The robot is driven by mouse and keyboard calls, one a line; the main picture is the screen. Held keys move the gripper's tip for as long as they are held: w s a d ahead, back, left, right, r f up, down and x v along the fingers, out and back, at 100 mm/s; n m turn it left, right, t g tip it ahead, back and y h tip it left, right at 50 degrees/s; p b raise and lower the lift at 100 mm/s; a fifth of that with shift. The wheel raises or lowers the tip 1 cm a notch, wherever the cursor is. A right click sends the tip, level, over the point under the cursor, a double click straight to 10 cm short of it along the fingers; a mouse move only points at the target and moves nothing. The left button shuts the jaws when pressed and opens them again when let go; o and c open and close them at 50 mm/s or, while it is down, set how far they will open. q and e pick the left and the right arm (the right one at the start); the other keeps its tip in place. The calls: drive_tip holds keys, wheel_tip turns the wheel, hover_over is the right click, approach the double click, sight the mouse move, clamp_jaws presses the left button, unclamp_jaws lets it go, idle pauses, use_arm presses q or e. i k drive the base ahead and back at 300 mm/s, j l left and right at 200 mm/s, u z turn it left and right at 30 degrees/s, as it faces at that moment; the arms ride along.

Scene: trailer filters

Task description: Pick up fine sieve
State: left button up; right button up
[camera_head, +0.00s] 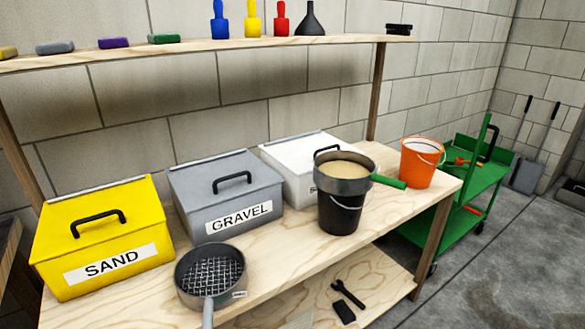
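Two sieve-like pans stand on the wooden workbench (290,258). A dark round pan with a green handle (388,182) sits on top of a black bucket (340,216). Its inside looks tan; I cannot tell whether that is fine mesh or sand. A grey sieve (211,276) with a wide, visible grid and a grey handle lies at the bench's front, before the sand and gravel boxes. Its small label is too small to read. No label marks either one as fine. Neither of my grippers is in view.
A yellow SAND box (97,236), a grey GRAVEL box (226,195) and a white box (294,178) line the bench's back. An orange bucket (418,164) stands at the right end. A green cart (462,203) is beyond it. The bench front between grey sieve and black bucket is clear.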

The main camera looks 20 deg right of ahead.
sight(358, 176)
drive_tip(key=l+u, duration=0.25)
drive_tip(key=l, duration=0.3)
drive_tip(key=l+u, duration=0.25)
drive_tip(key=l, duration=0.25)
drive_tip(key=k+l+u, duration=0.2)
drive_tip(key=l, duration=0.3)
drive_tip(key=k+l+u, duration=0.1)
drive_tip(key=l+u, duration=0.15)
drive_tip(key=l, duration=0.3)
